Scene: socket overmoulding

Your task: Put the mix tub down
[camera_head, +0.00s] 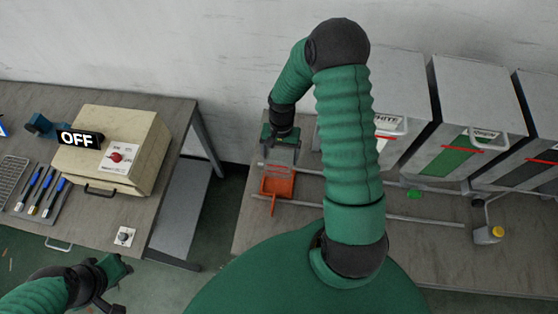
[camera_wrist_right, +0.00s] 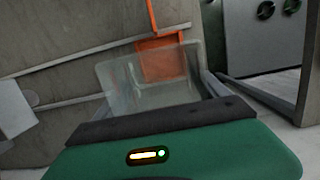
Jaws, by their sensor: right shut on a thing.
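The mix tub (camera_wrist_right: 125,82) is a clear, see-through box in front of my right gripper (camera_wrist_right: 160,95) in the right wrist view. In the head view my right gripper (camera_head: 281,150) is over the left end of the right bench, shut on the tub, whose outline is faint there. An orange holder (camera_head: 277,187) is just beside and partly below the tub; it also shows behind the tub in the right wrist view (camera_wrist_right: 163,62). I cannot tell whether the tub touches it. My left gripper (camera_head: 112,275) is low at the left; its jaws are unclear.
Two pale rails (camera_head: 425,218) run along the right bench (camera_head: 260,232). Large bins (camera_head: 450,110) stand at its back, with a small yellow-topped container (camera_head: 489,235) at right. The left bench carries a beige box (camera_head: 115,145) with an OFF sign (camera_head: 78,139). A gap separates the benches.

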